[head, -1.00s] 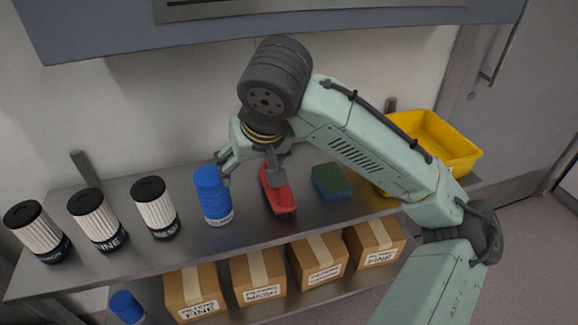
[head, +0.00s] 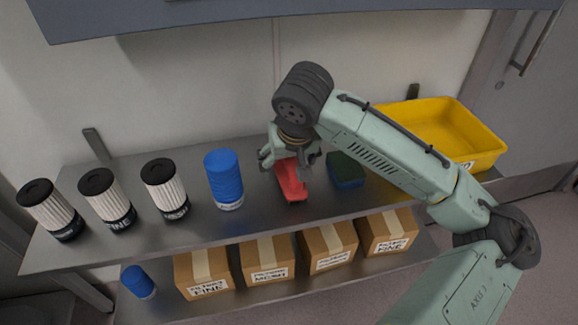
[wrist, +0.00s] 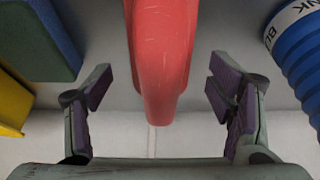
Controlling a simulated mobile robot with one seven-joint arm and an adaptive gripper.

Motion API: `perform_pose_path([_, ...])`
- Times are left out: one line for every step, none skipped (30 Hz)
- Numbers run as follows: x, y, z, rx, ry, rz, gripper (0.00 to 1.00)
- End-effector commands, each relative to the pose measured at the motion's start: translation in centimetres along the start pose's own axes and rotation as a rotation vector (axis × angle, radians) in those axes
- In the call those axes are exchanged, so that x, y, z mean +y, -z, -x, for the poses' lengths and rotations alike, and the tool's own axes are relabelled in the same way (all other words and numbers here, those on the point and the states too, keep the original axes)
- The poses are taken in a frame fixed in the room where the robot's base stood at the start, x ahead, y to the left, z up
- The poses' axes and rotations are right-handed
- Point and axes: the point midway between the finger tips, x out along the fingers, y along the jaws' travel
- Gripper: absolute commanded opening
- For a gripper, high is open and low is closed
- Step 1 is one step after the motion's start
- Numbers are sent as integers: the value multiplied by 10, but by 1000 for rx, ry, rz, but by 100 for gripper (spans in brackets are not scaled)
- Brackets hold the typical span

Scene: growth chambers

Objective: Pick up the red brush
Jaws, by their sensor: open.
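The red brush (head: 291,184) lies on the upper metal shelf between a blue bottle and a green-and-blue sponge. In the wrist view the brush's red body (wrist: 163,55) comes down from the top edge and its rounded end sits between my fingers. My gripper (head: 284,160) is over the brush's far part in the head view. In the wrist view my gripper (wrist: 163,100) is open, with a purple-padded finger on each side of the brush and a gap on both sides. The brush's far end is hidden by my gripper in the head view.
The blue bottle (head: 223,178) stands just left of the brush and the sponge (head: 346,170) lies just right. A yellow bin (head: 484,155) is at the right. Several white filter cylinders (head: 106,199) stand at the left. Boxes (head: 267,262) sit on the lower shelf.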

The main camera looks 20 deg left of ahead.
Motion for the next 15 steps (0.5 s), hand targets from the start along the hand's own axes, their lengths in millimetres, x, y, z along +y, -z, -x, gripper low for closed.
perform_pose_path([0, 0, -6, -2, 1, 0, 75])
perform_pose_path([0, -1, -10, -2, 1, 0, 75])
perform_pose_path([0, -1, -13, -1, 1, 0, 75])
perform_pose_path([0, 0, -15, 0, 1, 0, 75])
perform_pose_path([0, 0, -16, 0, 1, 0, 75])
perform_pose_path([0, 0, -17, 0, 1, 1, 75])
perform_pose_path([-1, 0, -17, 0, 1, 1, 75])
perform_pose_path([-1, 0, -17, 1, 1, 1, 75])
perform_pose_path([-1, 0, -17, 1, 1, 1, 75])
perform_pose_path([-1, 0, -17, 1, 1, 1, 75])
perform_pose_path([-1, 0, -17, 1, 1, 1, 75])
perform_pose_path([-1, 0, -17, 1, 1, 1, 74])
perform_pose_path([-1, 0, -17, 0, 1, 1, 72])
perform_pose_path([-1, 0, -17, 1, 1, 1, 70])
perform_pose_path([-1, 0, -17, 0, 1, 1, 67])
